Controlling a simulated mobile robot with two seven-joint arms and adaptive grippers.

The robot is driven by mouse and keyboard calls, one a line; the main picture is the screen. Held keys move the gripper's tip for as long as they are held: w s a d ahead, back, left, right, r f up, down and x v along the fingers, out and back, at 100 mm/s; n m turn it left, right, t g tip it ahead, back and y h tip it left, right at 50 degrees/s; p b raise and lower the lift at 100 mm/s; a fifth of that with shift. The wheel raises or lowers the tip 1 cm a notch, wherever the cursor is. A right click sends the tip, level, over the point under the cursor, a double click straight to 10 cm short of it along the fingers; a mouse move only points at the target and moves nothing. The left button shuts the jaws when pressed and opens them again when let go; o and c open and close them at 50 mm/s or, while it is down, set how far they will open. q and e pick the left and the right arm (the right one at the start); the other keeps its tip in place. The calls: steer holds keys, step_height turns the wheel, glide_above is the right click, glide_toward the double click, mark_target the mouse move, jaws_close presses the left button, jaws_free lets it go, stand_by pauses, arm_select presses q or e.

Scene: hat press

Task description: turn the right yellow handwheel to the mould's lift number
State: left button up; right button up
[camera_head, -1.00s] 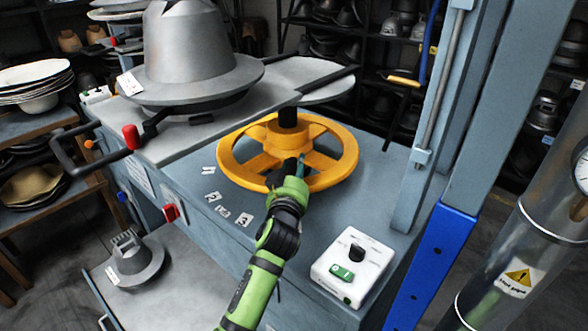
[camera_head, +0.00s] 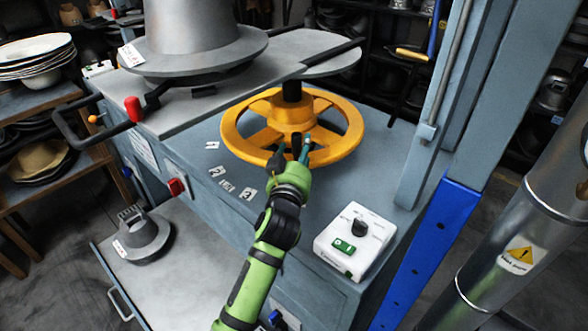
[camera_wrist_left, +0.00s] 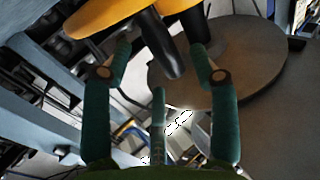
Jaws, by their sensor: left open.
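The yellow handwheel (camera_head: 240,143) lies flat on a dark shaft above the blue-grey cabinet top. My left gripper (camera_head: 290,154) is at its near rim, fingers apart. In the left wrist view a black grip (camera_wrist_left: 163,45) of the wheel stands between the open teal fingers of the left gripper (camera_wrist_left: 160,60); I cannot tell whether they touch it. The yellow rim (camera_wrist_left: 105,17) is at the top there. The grey hat-shaped mould (camera_head: 195,45) sits on the plate at upper left. Its white tag (camera_head: 131,55) is too small to read. My right gripper is not in view.
Number labels, including 2 (camera_head: 219,171) and 3 (camera_head: 249,194), lie left of the wheel's near side. A white control box (camera_head: 354,240) stands at the front right. A blue-grey post (camera_head: 455,130) rises at right.

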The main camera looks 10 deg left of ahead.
arm_select(q)
steer(key=s, duration=0.8)
steer(key=shift+s+d, duration=0.15)
steer(key=shift+d, duration=0.2)
steer(key=shift+f, duration=0.1)
